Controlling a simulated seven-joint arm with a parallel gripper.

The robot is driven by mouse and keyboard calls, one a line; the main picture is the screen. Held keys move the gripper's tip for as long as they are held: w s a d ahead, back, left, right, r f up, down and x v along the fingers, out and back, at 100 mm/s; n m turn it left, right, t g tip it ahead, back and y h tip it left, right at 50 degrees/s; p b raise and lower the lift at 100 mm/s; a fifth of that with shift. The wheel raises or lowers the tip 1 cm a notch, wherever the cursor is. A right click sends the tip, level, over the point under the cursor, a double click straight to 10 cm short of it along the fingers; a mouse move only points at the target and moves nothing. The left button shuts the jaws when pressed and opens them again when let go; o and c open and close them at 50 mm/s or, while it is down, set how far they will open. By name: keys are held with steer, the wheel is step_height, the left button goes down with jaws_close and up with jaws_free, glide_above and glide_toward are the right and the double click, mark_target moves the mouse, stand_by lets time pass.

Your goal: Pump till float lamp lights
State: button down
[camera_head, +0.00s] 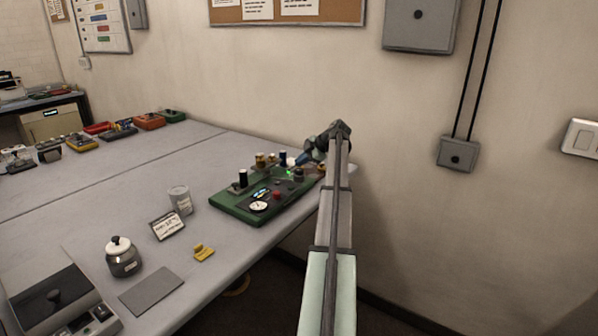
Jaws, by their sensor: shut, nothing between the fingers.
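A green-based device panel (236,210) sits on the grey table near its right edge. It carries a round white gauge (259,207), a red knob (277,195), a small display (261,193) and several dark upright cylinders, one at the left with a white band (243,178). My gripper (297,163) is at the far right end of the panel, shut and empty, close to a dark round knob (298,174). I cannot tell whether it touches the knob. A small green glow (289,175) shows beside the fingertips; I cannot tell whether it is the float lamp. My arm hides the panel's far right corner.
A wall runs behind.

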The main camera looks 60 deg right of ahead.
mark_target(301, 171)
steer(key=shift+r, duration=0.15)
steer(key=shift+r, duration=2.35)
